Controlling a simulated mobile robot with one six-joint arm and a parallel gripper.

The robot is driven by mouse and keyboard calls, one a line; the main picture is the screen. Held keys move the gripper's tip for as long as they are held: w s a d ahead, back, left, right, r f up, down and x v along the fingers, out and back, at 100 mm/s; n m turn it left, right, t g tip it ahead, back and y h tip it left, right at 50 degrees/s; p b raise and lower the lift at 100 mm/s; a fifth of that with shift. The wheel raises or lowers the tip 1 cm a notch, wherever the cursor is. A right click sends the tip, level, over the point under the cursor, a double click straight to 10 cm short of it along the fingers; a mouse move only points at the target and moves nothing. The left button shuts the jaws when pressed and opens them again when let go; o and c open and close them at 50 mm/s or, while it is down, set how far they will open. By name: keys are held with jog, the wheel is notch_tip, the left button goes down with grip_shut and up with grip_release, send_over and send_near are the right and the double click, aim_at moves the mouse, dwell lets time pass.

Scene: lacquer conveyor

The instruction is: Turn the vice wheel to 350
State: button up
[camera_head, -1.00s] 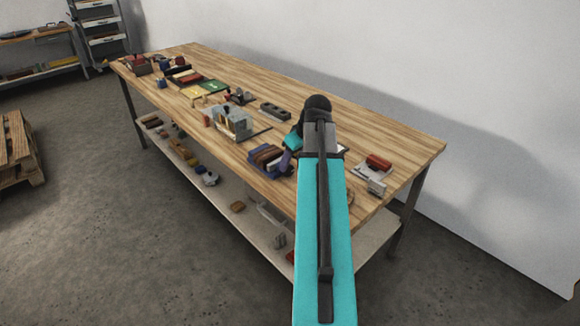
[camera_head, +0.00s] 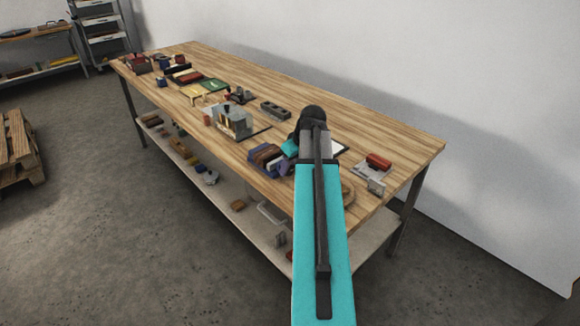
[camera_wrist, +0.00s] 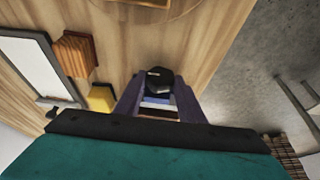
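I cannot make out a vice wheel or its number marks for certain. A grey, upright block-like device (camera_head: 232,122) stands on a dark base near the middle of the bench. My gripper (camera_head: 284,165) is low over the near side of the bench, beside a set of brown and blue blocks, and my arm hides part of this area. In the wrist view my gripper (camera_wrist: 158,90) has two purple fingers set apart. A black rounded piece (camera_wrist: 158,80) shows between their tips; I cannot tell whether they touch it. Striped blocks (camera_wrist: 158,107) show in the gap.
The long wooden bench (camera_head: 385,135) has a grey shelf below. A red block (camera_head: 378,160) on a light plate lies to the right. A grey slotted block (camera_head: 275,110) and a green plate (camera_head: 213,86) lie farther left.

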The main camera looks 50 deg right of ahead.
jog(key=shift+c, duration=1.4)
jog(key=shift+d+y+p, duration=0.15)
jog(key=shift+y+p, duration=0.2)
jog(key=shift+y, duration=0.05)
jog(key=shift+d+r+m+y+p, duration=0.1)
jog(key=shift+d+m+y+p, duration=0.2)
jog(key=shift+y+p, duration=0.3)
jog(key=shift+d+y+p, duration=0.15)
jog(key=shift+y+p, duration=0.2)
jog(key=shift+y, duration=0.75)
jog(key=shift+f+m+t+y, duration=0.3)
jog(key=shift+m+y, duration=0.1)
jog(key=shift+y, duration=0.5)
jog(key=o, duration=1)
